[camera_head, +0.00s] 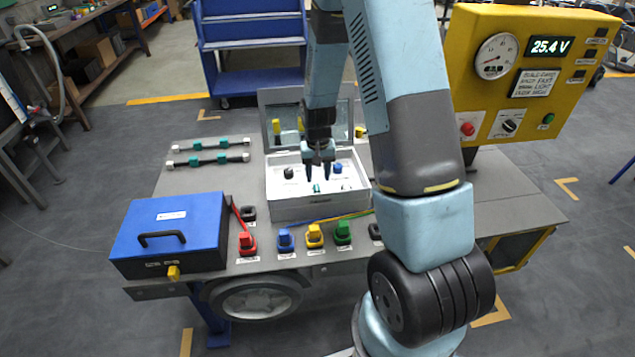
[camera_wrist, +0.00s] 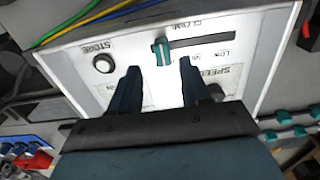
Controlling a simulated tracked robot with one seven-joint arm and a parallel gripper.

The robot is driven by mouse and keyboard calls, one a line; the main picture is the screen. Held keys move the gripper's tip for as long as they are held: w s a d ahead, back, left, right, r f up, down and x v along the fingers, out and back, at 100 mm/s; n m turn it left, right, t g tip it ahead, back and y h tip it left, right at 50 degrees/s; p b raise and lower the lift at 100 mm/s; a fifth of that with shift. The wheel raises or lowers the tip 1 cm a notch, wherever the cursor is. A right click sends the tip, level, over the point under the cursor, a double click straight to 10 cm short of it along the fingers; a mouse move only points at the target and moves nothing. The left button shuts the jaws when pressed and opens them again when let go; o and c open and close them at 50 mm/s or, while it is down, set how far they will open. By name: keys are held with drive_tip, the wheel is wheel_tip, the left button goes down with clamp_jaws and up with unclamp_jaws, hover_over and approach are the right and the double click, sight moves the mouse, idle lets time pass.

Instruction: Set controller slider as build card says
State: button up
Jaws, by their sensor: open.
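The controller (camera_head: 318,208) is a pale grey box with its mirrored lid raised, on the bench. Its teal slider knob (camera_wrist: 161,52) sits at the left end of a dark slot (camera_wrist: 205,43) in the wrist view. My gripper (camera_head: 320,176) points down over the controller's panel. In the wrist view its open fingertips (camera_wrist: 159,68) stand either side of the knob's line, with a gap on both sides; whether they reach its height I cannot tell.
A blue-lidded case (camera_head: 172,222) stands at the bench's left. Red (camera_head: 247,243), blue, yellow and green connectors line the front edge. Cables run along the controller's front. The yellow panel (camera_head: 480,25) with gauge and 25.4 V display rises at right. Two teal-banded rods lie behind the case.

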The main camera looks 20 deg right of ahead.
wheel_tip(320, 180, up, 9)
idle(0.4)
idle(0.4)
wheel_tip(320, 180, up, 9)
drive_tip(key=t, duration=0.1)
hover_over(318, 186)
drive_tip(key=s, duration=0.3)
drive_tip(key=s+r+n+t, duration=0.1)
drive_tip(key=s+r+t, duration=0.2)
drive_tip(key=s+r, duration=1.15)
drive_tip(key=s+r+t, duration=0.1)
drive_tip(key=s+r, duration=0.3)
drive_tip(key=s, duration=0.4)
drive_tip(key=shift+s+n+t, duration=0.3)
drive_tip(key=shift+n, duration=0.1)
